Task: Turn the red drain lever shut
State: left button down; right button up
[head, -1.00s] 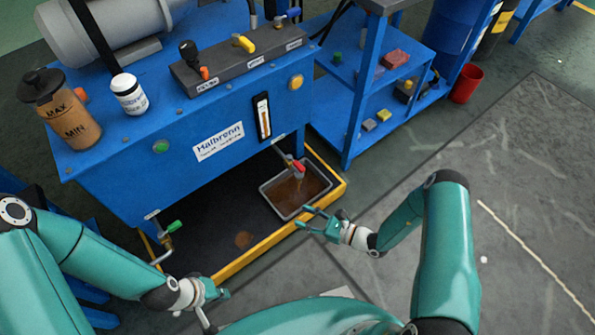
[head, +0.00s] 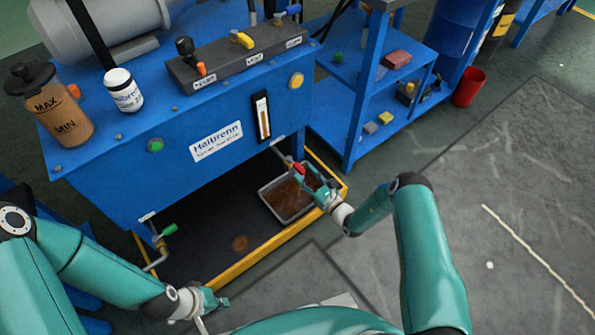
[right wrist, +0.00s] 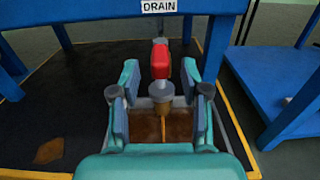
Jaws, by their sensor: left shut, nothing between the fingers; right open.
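The red drain lever (head: 299,168) sits on a valve under the blue power unit, above a tray of brown fluid (head: 287,204). In the right wrist view the red lever (right wrist: 160,60) points toward the camera, below a DRAIN label (right wrist: 160,6). My right gripper (head: 312,180) is open. Its fingers, also in the right wrist view (right wrist: 160,88), stand either side of the valve, with the lever just beyond the fingertips. A thin brown stream seems to fall below the valve. My left gripper (head: 215,302) is shut and empty at the lower left, away from the lever.
A yellow-edged black drip pan (head: 225,270) lies under the unit. A green-handled valve (head: 168,231) is at the unit's left front. A blue shelf (head: 340,140) stands to the right, with a red bucket (head: 467,86) beyond.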

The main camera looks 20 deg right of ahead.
aim_at(295, 166)
jog(key=shift+b+x, duration=0.45)
jog(key=shift+x, duration=1.65)
jog(key=shift+c, duration=0.4)
grip_shut()
